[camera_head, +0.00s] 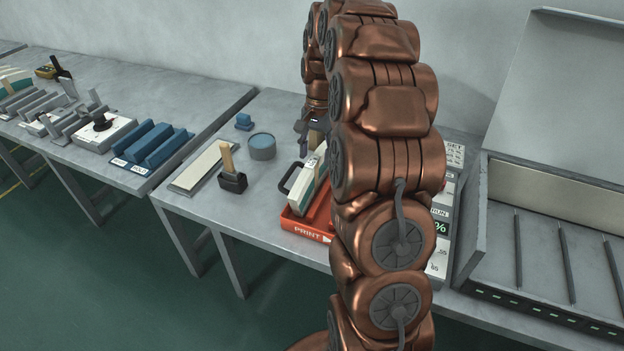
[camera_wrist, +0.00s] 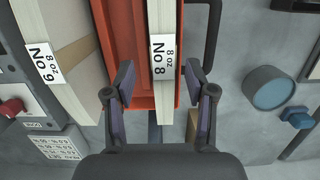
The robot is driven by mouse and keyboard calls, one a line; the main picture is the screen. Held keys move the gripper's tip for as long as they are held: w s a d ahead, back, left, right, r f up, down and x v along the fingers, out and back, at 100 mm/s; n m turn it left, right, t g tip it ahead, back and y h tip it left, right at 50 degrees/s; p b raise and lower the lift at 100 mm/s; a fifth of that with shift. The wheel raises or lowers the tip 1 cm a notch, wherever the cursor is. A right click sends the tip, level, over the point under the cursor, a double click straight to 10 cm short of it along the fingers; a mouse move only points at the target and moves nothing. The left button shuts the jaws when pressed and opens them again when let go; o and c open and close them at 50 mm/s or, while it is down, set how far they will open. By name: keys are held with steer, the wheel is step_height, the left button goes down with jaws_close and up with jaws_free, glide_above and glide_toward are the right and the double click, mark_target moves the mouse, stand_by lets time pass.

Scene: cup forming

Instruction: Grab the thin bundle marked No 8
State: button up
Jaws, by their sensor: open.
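In the wrist view the thin bundle marked No 8 (camera_wrist: 163,75) is a narrow pale stack with a white label reading "8 oz No 8". It stands in the orange tray (camera_wrist: 127,42). A wider bundle labelled No 9 (camera_wrist: 58,60) stands to the left. In the head view my arm hides much of the orange tray (camera_head: 306,228), marked PRINT, and a pale bundle (camera_head: 303,188) shows in it.
A blue-topped round tin (camera_head: 262,147), a small blue block (camera_head: 243,121) and a dark-headed mallet (camera_head: 232,178) are on the table left of the tray. A dark handle (camera_wrist: 212,35) is close right of the No 8 bundle. A metal bin (camera_head: 484,225) stands at right.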

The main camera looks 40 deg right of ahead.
mark_target(311, 174)
steer(key=shift+s+a+f+p, duration=0.1)
steer(key=shift+a+f+p, duration=0.25)
steer(key=shift+f, duration=0.7)
steer(key=shift+s+a+f+p, duration=0.15)
steer(key=shift+a+f+p, duration=0.2)
steer(key=shift+f, duration=0.7)
steer(key=shift+s+a+f+p, duration=0.1)
steer(key=shift+a+f+p, duration=0.2)
steer(key=shift+f, duration=0.75)
steer(key=shift+d, duration=0.1)
steer(key=shift+c, duration=0.3)
jaws_close()
